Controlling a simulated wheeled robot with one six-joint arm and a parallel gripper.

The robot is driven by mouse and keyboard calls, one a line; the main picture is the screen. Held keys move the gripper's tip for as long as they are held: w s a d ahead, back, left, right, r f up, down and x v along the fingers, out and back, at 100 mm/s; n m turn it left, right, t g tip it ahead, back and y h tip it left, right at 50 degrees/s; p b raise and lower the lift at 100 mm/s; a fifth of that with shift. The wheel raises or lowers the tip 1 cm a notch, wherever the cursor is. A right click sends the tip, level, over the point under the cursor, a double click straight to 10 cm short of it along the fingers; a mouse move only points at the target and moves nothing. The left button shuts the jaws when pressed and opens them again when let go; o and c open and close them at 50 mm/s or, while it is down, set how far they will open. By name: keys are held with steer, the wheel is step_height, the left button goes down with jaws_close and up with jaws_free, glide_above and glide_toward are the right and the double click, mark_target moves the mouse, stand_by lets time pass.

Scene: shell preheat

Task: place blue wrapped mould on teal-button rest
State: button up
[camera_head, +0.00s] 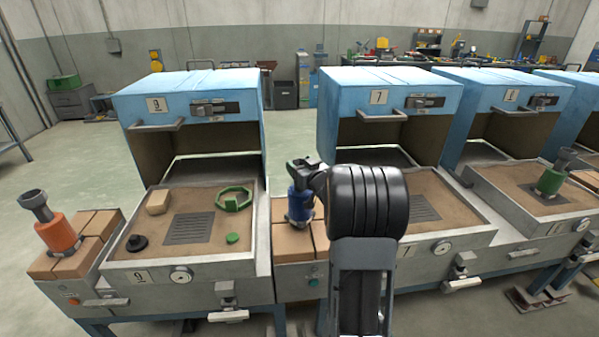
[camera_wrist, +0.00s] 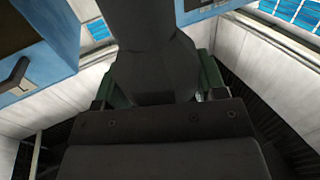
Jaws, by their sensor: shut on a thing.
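The blue wrapped mould (camera_head: 300,206) is upright over the brick-topped rest between two furnace stations in the head view. That rest (camera_head: 286,245) has a teal button (camera_head: 313,282) on its front. The mould's base appears at the bricks; I cannot tell whether it touches. My gripper (camera_head: 308,170) is at the mould's top, shut on it, with my dark arm reaching in from the right and hiding part of the rest. In the wrist view a large dark shape (camera_wrist: 150,60) fills the middle between green-edged parts, and the mould's blue wrap is not clearly seen.
Left, an orange wrapped mould (camera_head: 61,235) stands on bricks. The sand tray of furnace 9 (camera_head: 205,262) holds a green ring (camera_head: 234,199), a tan block (camera_head: 158,202) and small pieces. A green wrapped mould (camera_head: 551,180) stands in the right tray. Open blue furnaces stand behind.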

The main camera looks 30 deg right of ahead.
steer(key=shift+f, duration=0.85)
steer(key=shift+f, duration=0.15)
steer(key=o, duration=1.6)
